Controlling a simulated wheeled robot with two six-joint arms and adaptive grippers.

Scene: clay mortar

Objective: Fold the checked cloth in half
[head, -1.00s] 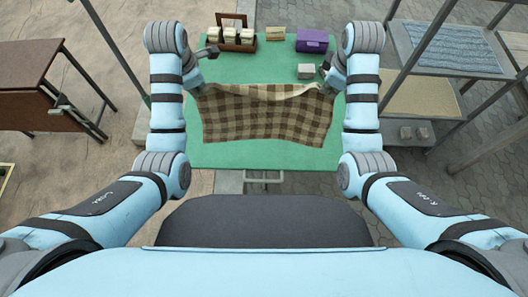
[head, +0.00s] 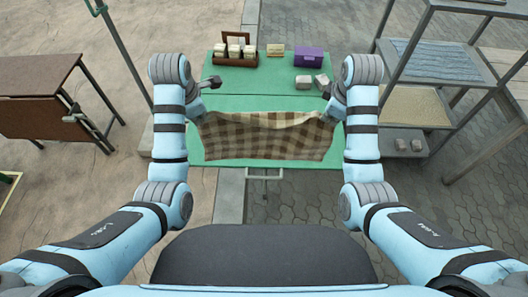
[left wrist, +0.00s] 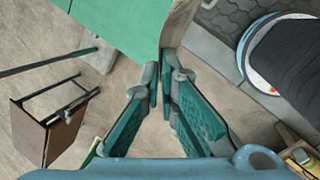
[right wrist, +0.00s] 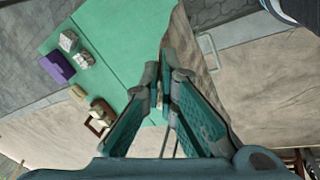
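The brown and cream checked cloth (head: 262,140) spans between my two grippers over the near part of the green table (head: 270,103). Its upper edge sags slightly between them. My left gripper (head: 202,116) is at the cloth's upper left corner, and in the left wrist view its fingers (left wrist: 163,88) are closed together on the cloth's edge (left wrist: 178,25). My right gripper (head: 331,118) is at the upper right corner, and in the right wrist view its fingers (right wrist: 163,82) are closed on the cloth (right wrist: 195,50). The head view does not show clearly how much cloth touches the table.
At the table's back stand a wooden rack (head: 234,60) with pale blocks, a small cream block (head: 275,50), a purple box (head: 309,56) and two pale blocks (head: 303,82). A brown table (head: 40,95) stands left, and metal shelves (head: 440,65) stand right. The table's middle is clear.

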